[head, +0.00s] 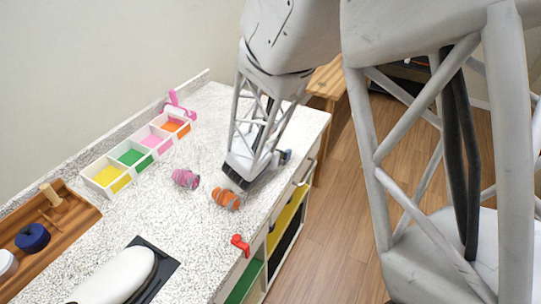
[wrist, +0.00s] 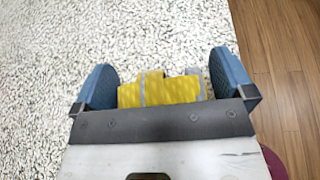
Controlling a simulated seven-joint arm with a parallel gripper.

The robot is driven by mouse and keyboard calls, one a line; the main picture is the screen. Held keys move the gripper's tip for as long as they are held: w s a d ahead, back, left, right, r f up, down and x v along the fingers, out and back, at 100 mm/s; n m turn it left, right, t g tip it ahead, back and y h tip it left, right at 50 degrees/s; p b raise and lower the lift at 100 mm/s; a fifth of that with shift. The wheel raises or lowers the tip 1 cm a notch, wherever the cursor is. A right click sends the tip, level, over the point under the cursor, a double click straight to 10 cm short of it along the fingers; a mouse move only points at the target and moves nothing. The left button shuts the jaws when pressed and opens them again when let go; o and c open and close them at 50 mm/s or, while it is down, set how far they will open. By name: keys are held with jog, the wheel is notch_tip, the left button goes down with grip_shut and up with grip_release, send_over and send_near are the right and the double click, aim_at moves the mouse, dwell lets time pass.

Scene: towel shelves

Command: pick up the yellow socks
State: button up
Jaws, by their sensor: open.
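The yellow socks, a rolled bundle with grey bands (wrist: 172,91), lie on the white speckled counter in the wrist view. My gripper (wrist: 163,66) is open, with one blue finger on each side of the bundle. The right finger is close to the bundle's right end, and a small gap shows at the left finger. Whether either finger touches it I cannot tell. The palm edge hides the near side of the bundle. In the head view my gripper (head: 250,172) is low over the counter near its right edge, and the yellow socks are hidden there.
Orange socks (head: 226,198) and pink socks (head: 186,178) lie left of my gripper. A white tray (head: 119,165) with yellow, green, pink and orange compartments stands along the back. The counter's edge is close on the right.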

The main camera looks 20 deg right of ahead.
jog(key=shift+w+d, duration=0.15)
jog(key=shift+d, duration=0.05)
jog(key=shift+c, duration=0.2)
jog(key=c, duration=0.8)
jog(key=shift+r, duration=0.85)
notch_tip(320, 180, up, 2)
jog(key=s, duration=1)
jog(key=s+a+r, duration=0.1)
jog(key=s, duration=0.5)
jog(key=shift+r, duration=0.1)
